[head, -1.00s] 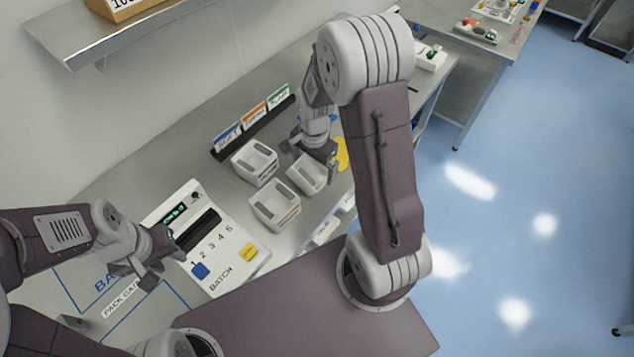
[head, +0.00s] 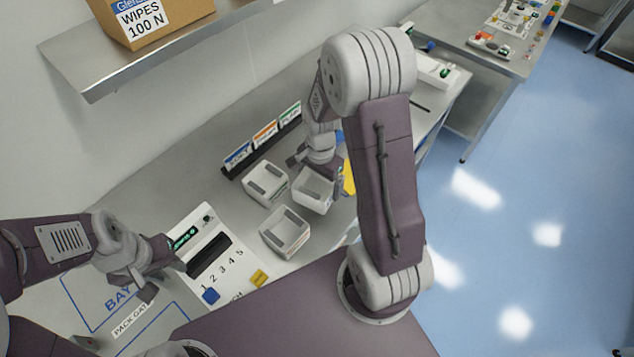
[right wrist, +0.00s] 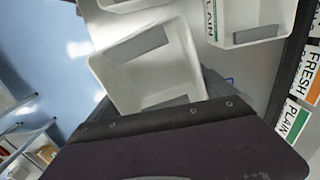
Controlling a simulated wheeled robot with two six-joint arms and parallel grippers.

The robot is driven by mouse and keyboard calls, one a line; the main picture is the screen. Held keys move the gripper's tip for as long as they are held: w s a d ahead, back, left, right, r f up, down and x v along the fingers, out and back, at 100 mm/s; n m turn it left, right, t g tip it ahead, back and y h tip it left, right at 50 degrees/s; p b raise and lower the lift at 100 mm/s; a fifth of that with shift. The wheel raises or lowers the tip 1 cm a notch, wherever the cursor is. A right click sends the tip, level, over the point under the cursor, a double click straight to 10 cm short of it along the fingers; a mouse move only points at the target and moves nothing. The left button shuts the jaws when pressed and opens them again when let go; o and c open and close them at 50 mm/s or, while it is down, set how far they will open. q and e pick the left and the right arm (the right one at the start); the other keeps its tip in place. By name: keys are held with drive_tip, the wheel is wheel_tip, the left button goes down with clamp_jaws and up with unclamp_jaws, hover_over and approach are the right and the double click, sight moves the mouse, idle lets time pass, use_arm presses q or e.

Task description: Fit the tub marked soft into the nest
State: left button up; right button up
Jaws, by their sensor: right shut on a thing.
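Three white open-topped tubs stand in a group on the grey bench: a back tub (head: 265,184), a front tub (head: 286,234) and a right tub (head: 313,191). My right gripper (head: 316,177) is shut on the right tub, which also shows in the right wrist view (right wrist: 150,68). I cannot read its label; a bit of blue shows beside it there. The back tub's label reads PLAIN in the right wrist view (right wrist: 245,22). I cannot read the front tub's label. I cannot make out the nest for certain. My left gripper (head: 152,270) looks open and empty beside the counter panel.
The white batch panel (head: 228,284) has a dark slot and blue and yellow buttons. A card rack (head: 262,146) with SOFT, FRESH and PLAIN cards stands behind the tubs. A yellow thing (head: 349,178) lies right of them. A shelf (head: 95,82) holds a wipes box (head: 150,20).

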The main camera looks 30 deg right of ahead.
drive_tip(key=s+d+r+p, duration=0.2)
drive_tip(key=s+d+r, duration=0.1)
drive_tip(key=shift+d+r, duration=0.2)
drive_tip(key=shift+d, duration=0.1)
drive_tip(key=d+r+p, duration=0.1)
drive_tip(key=d, duration=0.1)
drive_tip(key=s+d+r+p, duration=0.1)
drive_tip(key=d, duration=0.1)
drive_tip(key=s+d+r+p, duration=0.1)
drive_tip(key=d, duration=0.1)
drive_tip(key=shift+s, duration=0.2)
use_arm(q)
wheel_tip(320, 180, up, 6)
drive_tip(key=shift+s+r, duration=0.2)
drive_tip(key=shift+s, duration=0.1)
use_arm(e)
drive_tip(key=shift+s+d, duration=0.1)
drive_tip(key=shift+s, duration=0.2)
use_arm(q)
drive_tip(key=shift+w+d, duration=0.15)
use_arm(e)
drive_tip(key=shift+w+d, duration=0.1)
